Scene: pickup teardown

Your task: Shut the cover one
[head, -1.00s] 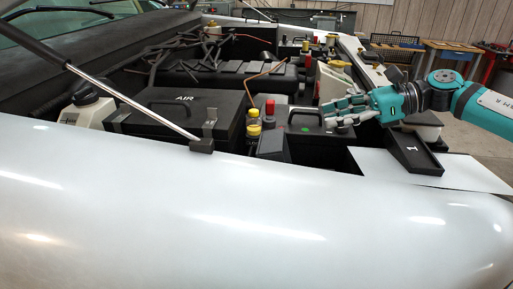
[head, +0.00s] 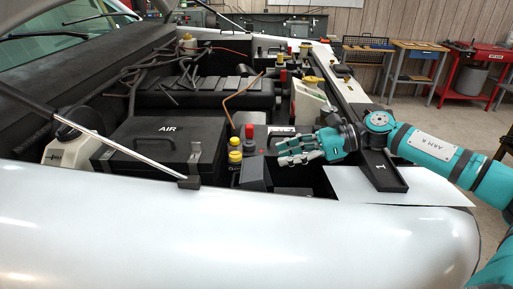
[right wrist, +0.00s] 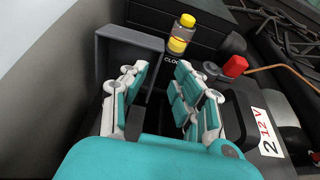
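My right gripper (head: 287,150) is over the bay, left of that piece, above the black box with the handle. In the right wrist view its fingers (right wrist: 155,80) are apart, with nothing between them. Ahead is a grey upright flap (right wrist: 128,42), which seems to be the dark slanted piece (head: 255,173) in the head view. My left gripper is not in view.
A yellow-capped bottle (right wrist: 181,34), a red cap (right wrist: 235,66) and a box labelled "2 12 V" (right wrist: 268,135) are close to the fingers. The black AIR box (head: 150,145) and a prop rod (head: 120,145) stand at left. The white fender (head: 240,235) runs along the front.

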